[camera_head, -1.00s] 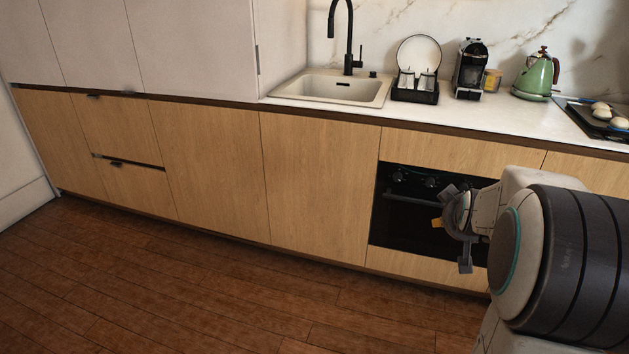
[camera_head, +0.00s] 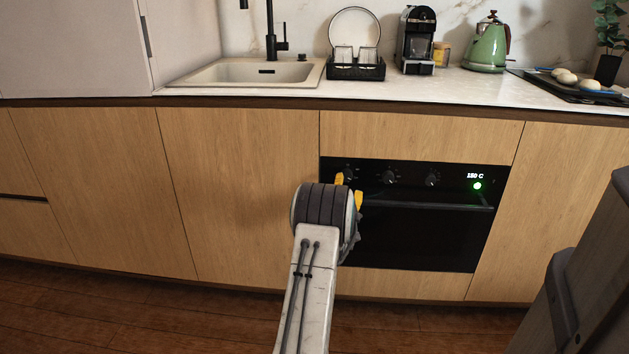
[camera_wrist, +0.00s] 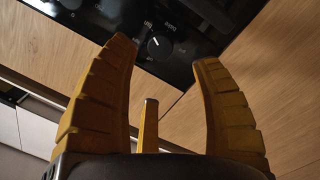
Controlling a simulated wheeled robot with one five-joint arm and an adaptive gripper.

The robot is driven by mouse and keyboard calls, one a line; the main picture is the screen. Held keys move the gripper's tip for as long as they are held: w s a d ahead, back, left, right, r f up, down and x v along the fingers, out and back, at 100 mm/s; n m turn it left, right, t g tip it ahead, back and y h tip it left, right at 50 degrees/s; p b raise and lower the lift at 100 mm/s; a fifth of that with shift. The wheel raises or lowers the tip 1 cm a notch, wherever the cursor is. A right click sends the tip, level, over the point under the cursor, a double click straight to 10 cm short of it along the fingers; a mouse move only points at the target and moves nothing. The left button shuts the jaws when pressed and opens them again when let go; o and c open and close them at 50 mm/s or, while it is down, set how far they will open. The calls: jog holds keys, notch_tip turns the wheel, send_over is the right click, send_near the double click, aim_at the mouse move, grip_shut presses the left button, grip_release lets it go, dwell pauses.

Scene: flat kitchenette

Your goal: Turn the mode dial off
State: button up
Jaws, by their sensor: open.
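The black oven (camera_head: 420,235) is built in under the counter, with three round dials along the top of its front. The left dial (camera_head: 348,174) is just beyond my gripper (camera_head: 349,189), the middle dial (camera_head: 389,177) and right dial (camera_head: 432,180) are clear of it. In the wrist view a dial (camera_wrist: 158,44) with a white pointer mark and small labels lies between the tips of my gripper (camera_wrist: 165,53), apparently still beyond them. The labels are too small to read surely, so I cannot confirm which dial is the mode dial. My yellow fingers are spread and empty.
The oven display (camera_head: 475,176) reads 150 C, with a green light (camera_head: 477,186) lit below it. The oven handle (camera_head: 430,206) runs across below the dials. The counter (camera_head: 420,88) above carries a dish rack (camera_head: 357,72), coffee machine and green kettle (camera_head: 487,48).

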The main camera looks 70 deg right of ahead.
aim_at(347, 177)
jog(key=shift+b+x, duration=0.75)
jog(key=shift+x, duration=2.85)
jog(key=shift+f, duration=0.1)
grip_shut()
